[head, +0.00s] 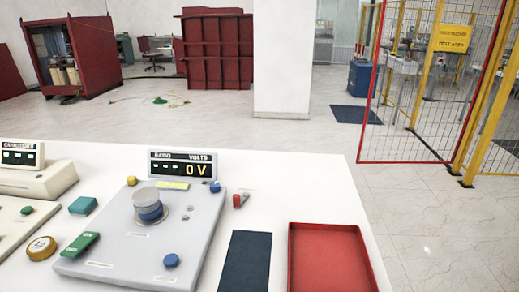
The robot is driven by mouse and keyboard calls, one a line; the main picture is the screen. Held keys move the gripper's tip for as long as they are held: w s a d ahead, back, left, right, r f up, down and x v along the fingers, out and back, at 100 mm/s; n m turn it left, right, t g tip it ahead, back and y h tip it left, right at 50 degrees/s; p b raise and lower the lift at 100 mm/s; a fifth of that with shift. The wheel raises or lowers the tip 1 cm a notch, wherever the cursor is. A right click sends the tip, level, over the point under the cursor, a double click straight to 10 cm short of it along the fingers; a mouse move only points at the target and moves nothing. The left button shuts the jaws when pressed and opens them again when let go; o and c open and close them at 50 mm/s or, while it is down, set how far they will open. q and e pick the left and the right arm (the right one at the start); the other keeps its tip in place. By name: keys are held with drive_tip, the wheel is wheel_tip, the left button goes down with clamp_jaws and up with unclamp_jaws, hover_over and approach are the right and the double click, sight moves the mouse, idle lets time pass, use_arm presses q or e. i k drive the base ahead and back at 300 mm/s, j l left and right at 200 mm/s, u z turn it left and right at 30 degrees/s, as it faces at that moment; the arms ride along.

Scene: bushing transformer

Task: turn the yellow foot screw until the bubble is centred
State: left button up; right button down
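A grey instrument box (125,235) lies on the white table, with a clear-topped blue cylinder (149,205) on top. A yellow-green strip (172,185) near its back edge may be the level vial; I cannot make out a bubble. A round yellow-brown piece (41,248) with a pale marked top sits left of the box. Neither of my grippers is in view.
A display (183,165) reading 0 V stands behind the box. A red tray (331,262), a dark blue mat (245,262) and a small red-tipped piece (239,200) lie to the right. A green block (79,245) touches or overlaps the box's left edge. The back right tabletop is clear.

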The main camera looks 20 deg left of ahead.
sight(132, 180)
drive_tip(key=u, duration=1.4)
